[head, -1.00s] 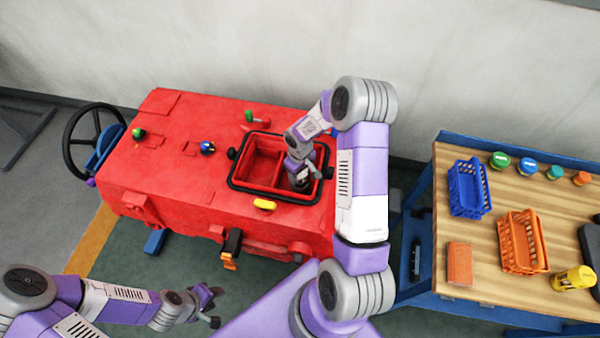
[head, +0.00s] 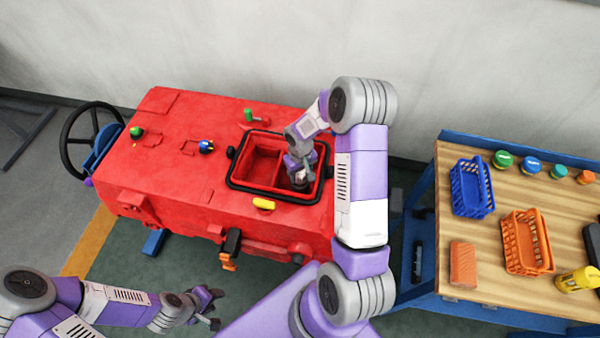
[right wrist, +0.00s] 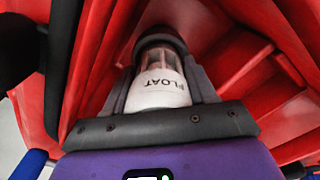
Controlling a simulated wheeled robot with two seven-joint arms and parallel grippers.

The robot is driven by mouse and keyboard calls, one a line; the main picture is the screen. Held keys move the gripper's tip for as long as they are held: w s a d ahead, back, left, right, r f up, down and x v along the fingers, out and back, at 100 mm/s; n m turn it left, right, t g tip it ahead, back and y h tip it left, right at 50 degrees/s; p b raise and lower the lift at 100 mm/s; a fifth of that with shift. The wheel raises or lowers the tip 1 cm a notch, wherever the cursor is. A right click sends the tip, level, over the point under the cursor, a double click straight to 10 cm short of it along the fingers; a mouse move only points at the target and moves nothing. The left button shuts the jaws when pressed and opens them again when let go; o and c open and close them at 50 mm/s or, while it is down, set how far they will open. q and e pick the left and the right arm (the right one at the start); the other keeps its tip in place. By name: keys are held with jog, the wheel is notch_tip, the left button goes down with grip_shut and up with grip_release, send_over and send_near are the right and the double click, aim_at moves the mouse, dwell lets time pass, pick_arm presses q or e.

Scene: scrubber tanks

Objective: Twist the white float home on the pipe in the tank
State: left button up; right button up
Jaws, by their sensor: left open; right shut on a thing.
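The white float (right wrist: 160,88), marked FLOAT, shows in the right wrist view, with a clear ribbed part and a dark ring at its far end. My right gripper (right wrist: 160,75) is shut on it. In the head view my right gripper (head: 299,178) reaches down into the open tank (head: 262,165) of the red machine, on the right side of its divider. The pipe is hidden behind the float and gripper, so I cannot tell how the float sits on it. My left gripper (head: 213,308) is open and empty, low at the left, away from the machine.
The tank has a black rim (head: 270,194) around it. A yellow handle (head: 263,203) lies in front of it. The wooden table (head: 490,275) at the right holds a blue basket (head: 471,188), an orange basket (head: 525,243), an orange block (head: 463,264) and several lidded jars.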

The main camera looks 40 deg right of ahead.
jog(key=shift+f+m+b, duration=0.1)
jog(key=shift+m+b, duration=0.45)
jog(key=shift+m, duration=0.65)
jog(key=shift+m+b, duration=0.5)
jog(key=shift+m, duration=0.6)
jog(key=shift+m, duration=1.5)
